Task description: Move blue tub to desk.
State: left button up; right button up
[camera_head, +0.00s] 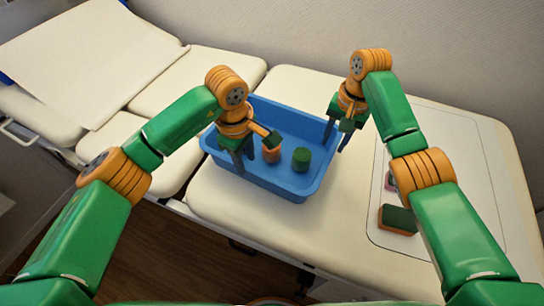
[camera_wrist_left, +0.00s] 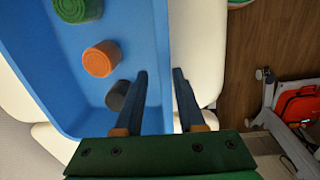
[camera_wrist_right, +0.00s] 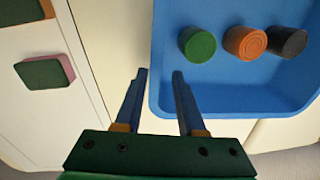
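The blue tub (camera_head: 262,182) rests on the cream padded surface, with several short cylinders inside. The left wrist view shows a green (camera_wrist_left: 78,8), an orange (camera_wrist_left: 101,58) and a dark grey cylinder (camera_wrist_left: 118,96) in it. My left gripper (camera_head: 238,165) is at the tub's left side. Its fingers (camera_wrist_left: 160,72) are apart, one inside and one outside the tub wall. My right gripper (camera_head: 338,138) is at the tub's right side. Its fingers (camera_wrist_right: 160,72) are also apart, with the tub's edge between them. Neither gripper visibly pinches the wall. I cannot pick out a desk.
A green-topped block (camera_head: 397,219) lies on an outlined pale panel (camera_head: 453,135) to the right, with a pink item (camera_head: 390,181) near it. Padded sections and a pale sheet (camera_head: 85,60) extend left. A wall stands behind. A red bag (camera_wrist_left: 296,108) shows near the wooden floor.

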aim_at(251, 182)
pick_arm(q)
jog(key=shift+s+r, duration=0.1)
jog(key=shift+r, duration=0.05)
pick_arm(e)
jog(key=shift+s+r, duration=0.1)
jog(key=shift+r, duration=0.05)
